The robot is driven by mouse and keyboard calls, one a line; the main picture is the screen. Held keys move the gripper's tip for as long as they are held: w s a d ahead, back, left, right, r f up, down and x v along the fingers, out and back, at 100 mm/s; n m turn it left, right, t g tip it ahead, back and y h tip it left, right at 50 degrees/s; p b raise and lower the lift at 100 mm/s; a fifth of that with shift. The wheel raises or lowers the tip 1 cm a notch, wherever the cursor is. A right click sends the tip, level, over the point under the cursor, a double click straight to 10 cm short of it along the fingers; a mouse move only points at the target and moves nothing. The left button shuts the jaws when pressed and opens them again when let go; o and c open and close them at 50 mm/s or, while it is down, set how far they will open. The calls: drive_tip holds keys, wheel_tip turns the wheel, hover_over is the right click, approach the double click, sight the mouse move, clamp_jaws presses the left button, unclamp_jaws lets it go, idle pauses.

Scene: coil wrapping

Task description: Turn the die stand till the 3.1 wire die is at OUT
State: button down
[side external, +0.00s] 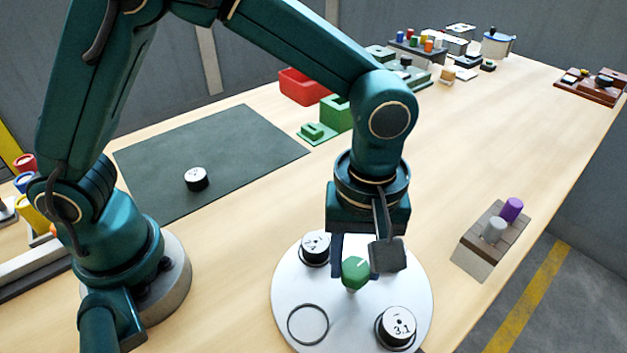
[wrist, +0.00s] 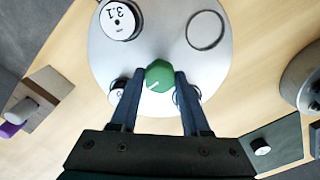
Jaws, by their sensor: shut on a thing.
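The die stand is a pale round plate (side external: 372,312) with a green knob (side external: 355,272) at its centre; the plate also shows in the wrist view (wrist: 160,40). My gripper (side external: 358,266) is over the plate, its fingers shut on the green knob (wrist: 158,76). The 3.1 wire die (side external: 397,326) sits at the plate's lower right in the side view and upper left in the wrist view (wrist: 120,20). Another die (side external: 315,247) sits at the upper left. An empty ring seat (side external: 308,324) is at the lower left. My fingers partly hide the seats nearest my wrist. I cannot make out the OUT mark.
A loose die (side external: 197,179) lies on a dark mat (side external: 245,140) at the left. A block with a purple peg (side external: 511,209) and a grey peg (side external: 494,230) stands to the right. Green parts (side external: 335,115) and a red bin (side external: 303,86) are farther back.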

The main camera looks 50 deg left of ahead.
sight(356, 266)
drive_tip(key=shift+c, duration=1.8)
unclamp_jaws()
drive_tip(key=shift+r, duration=2.6)
